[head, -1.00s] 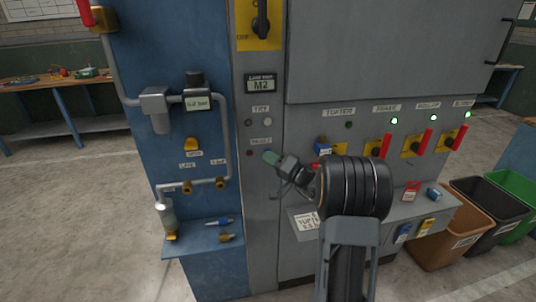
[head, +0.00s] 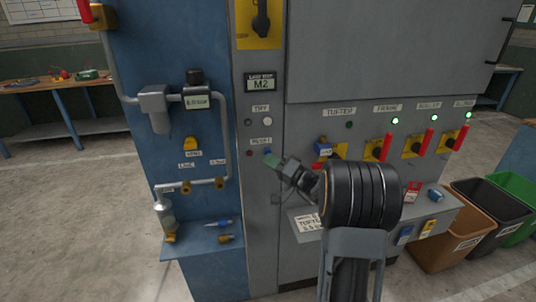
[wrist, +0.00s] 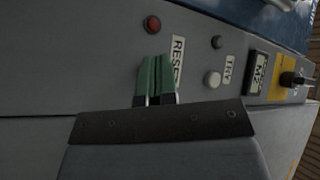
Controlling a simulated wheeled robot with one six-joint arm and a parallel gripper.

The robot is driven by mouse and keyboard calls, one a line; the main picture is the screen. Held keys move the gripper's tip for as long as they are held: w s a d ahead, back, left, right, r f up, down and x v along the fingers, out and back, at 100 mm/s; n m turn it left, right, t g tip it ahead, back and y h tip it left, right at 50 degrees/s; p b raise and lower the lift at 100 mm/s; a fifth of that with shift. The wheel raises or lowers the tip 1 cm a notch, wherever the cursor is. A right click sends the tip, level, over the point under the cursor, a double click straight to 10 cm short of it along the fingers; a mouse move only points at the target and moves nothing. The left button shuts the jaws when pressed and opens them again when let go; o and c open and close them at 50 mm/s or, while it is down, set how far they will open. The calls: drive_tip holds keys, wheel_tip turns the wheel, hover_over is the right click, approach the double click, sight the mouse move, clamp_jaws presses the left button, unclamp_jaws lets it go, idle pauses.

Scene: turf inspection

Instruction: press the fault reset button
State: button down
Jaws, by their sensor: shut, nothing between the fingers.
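My gripper (head: 272,160) is shut and empty, its green fingertips at the grey panel (head: 262,220) just under the RESET label (head: 261,141). A small blue spot (head: 267,152), likely the reset button, shows at the fingertips; the rest is hidden behind them. Whether the tips touch it I cannot tell. A dull red lamp (head: 249,153) sits left of it. In the wrist view the closed green fingers (wrist: 156,77) point at the panel beside the RESET label (wrist: 178,62), below the red lamp (wrist: 152,24), and cover the button.
The white TRY button (head: 267,121) and a dark lamp (head: 248,122) sit just above. The display (head: 260,83) reads M2. Pipes (head: 223,140) stand left; red-handled switches (head: 384,146) are right. Three lamps glow green; the TUFTER lamp (head: 349,125) is dim.

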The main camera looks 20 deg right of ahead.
drive_tip(key=shift+s+a+b, duration=0.2)
drive_tip(key=shift+s+b, duration=0.2)
drive_tip(key=shift+s, duration=0.45)
drive_tip(key=shift+s+a+b, duration=0.15)
drive_tip(key=shift+s+b, duration=0.3)
drive_tip(key=shift+s, duration=0.35)
drive_tip(key=shift+s+a+b, duration=0.2)
drive_tip(key=shift+s+b, duration=0.2)
drive_tip(key=shift+s, duration=0.45)
drive_tip(key=s+a+f+m+g+h+p, duration=0.2)
drive_tip(key=s+a+f+g+p, duration=0.2)
drive_tip(key=s+a+f+g, duration=0.65)
drive_tip(key=s+r+n+g+h+p, duration=0.3)
drive_tip(key=s+r+n+h+p, duration=0.4)
drive_tip(key=r, duration=0.8)
drive_tip(key=s+h+p, duration=0.2)
drive_tip(key=p, duration=0.1)
drive_tip(key=shift+s+d+p, duration=0.15)
drive_tip(key=shift+s+p, duration=0.05)
drive_tip(key=shift+p, duration=0.1)
